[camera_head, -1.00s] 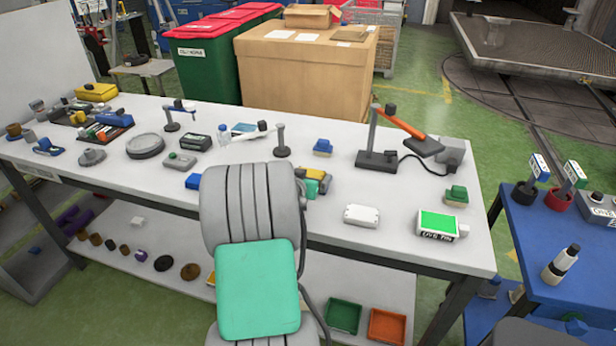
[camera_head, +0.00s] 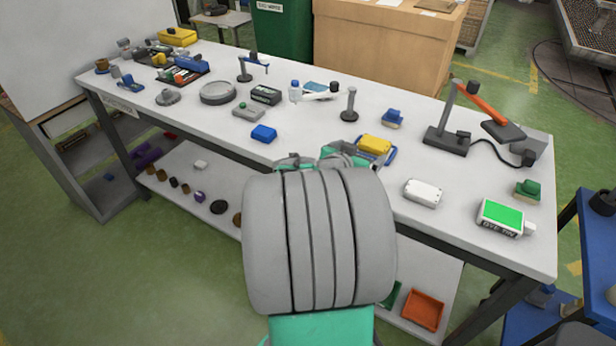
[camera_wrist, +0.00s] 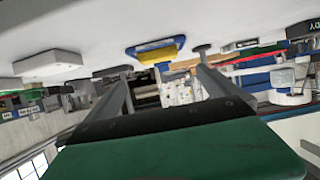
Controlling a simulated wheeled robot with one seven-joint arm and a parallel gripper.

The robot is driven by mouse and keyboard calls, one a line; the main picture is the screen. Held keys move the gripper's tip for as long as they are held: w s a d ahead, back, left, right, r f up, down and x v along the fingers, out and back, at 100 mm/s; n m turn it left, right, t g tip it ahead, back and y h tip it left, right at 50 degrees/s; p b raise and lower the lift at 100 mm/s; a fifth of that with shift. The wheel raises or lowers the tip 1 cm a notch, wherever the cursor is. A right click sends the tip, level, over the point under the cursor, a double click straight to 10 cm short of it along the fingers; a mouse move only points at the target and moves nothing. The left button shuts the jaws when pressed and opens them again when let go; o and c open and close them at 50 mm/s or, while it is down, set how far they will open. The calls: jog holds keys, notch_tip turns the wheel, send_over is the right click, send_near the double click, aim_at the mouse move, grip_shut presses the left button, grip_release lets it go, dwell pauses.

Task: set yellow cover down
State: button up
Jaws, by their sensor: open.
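A yellow cover (camera_head: 375,144) sits on a blue base near the front edge of the white workbench (camera_head: 300,150). In the wrist view, which is turned over, the yellow cover (camera_wrist: 160,54) shows beyond the fingertips, with blue around it. My gripper (camera_wrist: 165,72) is open, its two dark fingers apart with nothing held between them. In the head view my grey and green arm hides most of the gripper; only a part of it shows just left of the yellow cover. I cannot tell the exact gap between them.
A white box (camera_head: 423,193) and a green-screened device (camera_head: 501,217) lie right of the cover. A small blue block (camera_head: 264,133) lies to the left. A black lamp stand (camera_head: 447,138) stands behind. Bare bench top shows between these things.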

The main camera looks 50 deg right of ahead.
jog(key=w+a, duration=0.2)
jog(key=w+a+n+t+y, duration=0.1)
jog(key=w+a, duration=0.1)
jog(key=w+a+f+n+t+y, duration=0.1)
jog(key=w+a, duration=0.1)
jog(key=shift+w+a, duration=0.25)
jog(key=shift+w, duration=0.1)
jog(key=w+a+f+n+y, duration=0.1)
jog(key=w+a+n+y, duration=0.15)
jog(key=a, duration=0.65)
jog(key=w+a+n+t+y, duration=0.1)
jog(key=w+a+n+y, duration=0.15)
jog(key=a, duration=0.65)
jog(key=w+a+f+n+y, duration=0.1)
jog(key=w+a+n+y, duration=0.2)
jog(key=a, duration=0.6)
jog(key=s+a+n+g+y, duration=0.2)
jog(key=s+a+n, duration=0.4)
jog(key=a, duration=0.6)
jog(key=shift+s+r+y, duration=0.45)
jog(key=shift+s+y, duration=0.15)
jog(key=shift+s, duration=0.1)
